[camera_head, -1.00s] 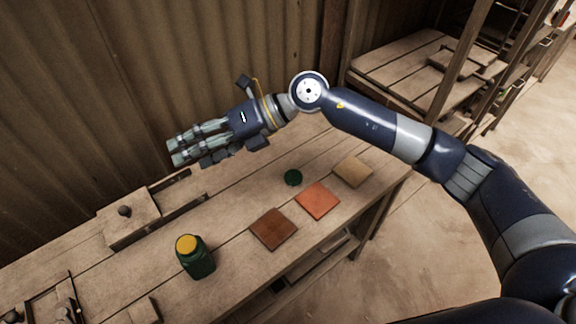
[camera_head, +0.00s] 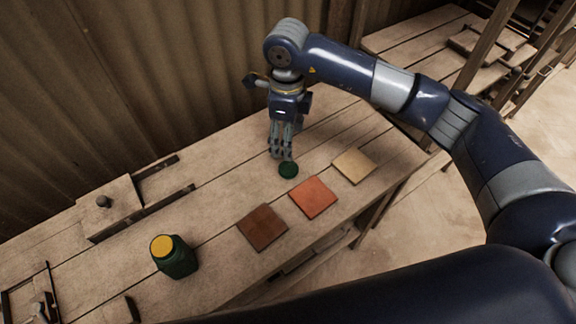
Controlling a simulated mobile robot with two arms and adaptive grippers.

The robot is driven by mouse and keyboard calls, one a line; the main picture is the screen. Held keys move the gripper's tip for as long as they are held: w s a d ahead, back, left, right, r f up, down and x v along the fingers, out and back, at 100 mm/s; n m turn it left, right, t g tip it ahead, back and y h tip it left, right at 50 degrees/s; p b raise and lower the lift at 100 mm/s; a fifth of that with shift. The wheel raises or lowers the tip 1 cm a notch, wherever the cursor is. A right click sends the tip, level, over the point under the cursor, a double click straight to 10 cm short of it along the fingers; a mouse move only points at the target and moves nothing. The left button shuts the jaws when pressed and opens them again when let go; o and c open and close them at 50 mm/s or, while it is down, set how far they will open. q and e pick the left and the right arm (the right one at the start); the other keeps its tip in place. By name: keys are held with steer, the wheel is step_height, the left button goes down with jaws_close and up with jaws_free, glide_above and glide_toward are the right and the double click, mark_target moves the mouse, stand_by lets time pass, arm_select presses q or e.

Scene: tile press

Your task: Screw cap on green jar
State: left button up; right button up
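The green jar (camera_head: 179,262) stands upright on the workbench at the lower left, with a yellow disc-shaped top (camera_head: 162,246). A small round dark green cap (camera_head: 288,170) lies flat on the bench, right of the jar and further back. My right gripper (camera_head: 281,157) points down at the far edge of the cap. Its fingertips appear very close to the cap; whether they touch it is unclear. The fingers overlap in this view, so their opening cannot be judged. My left gripper is not in view.
Brown (camera_head: 262,227), orange (camera_head: 313,197) and tan (camera_head: 353,166) square tiles lie in a row near the bench's front edge. A wooden press-like fixture (camera_head: 112,207) sits at the back left. The bench between jar and cap is mostly clear. A corrugated wall stands behind.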

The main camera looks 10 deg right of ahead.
steer(key=p, duration=0.1)
glide_above(287, 167)
step_height(287, 167, down, 6)
steer(key=shift+w+d+r, duration=0.1)
steer(key=shift+r, duration=0.05)
step_height(287, 167, down, 5)
steer(key=shift+r+p, duration=0.15)
steer(key=shift+p, duration=1)
steer(key=shift+f, duration=0.25)
steer(key=shift+c, duration=0.3)
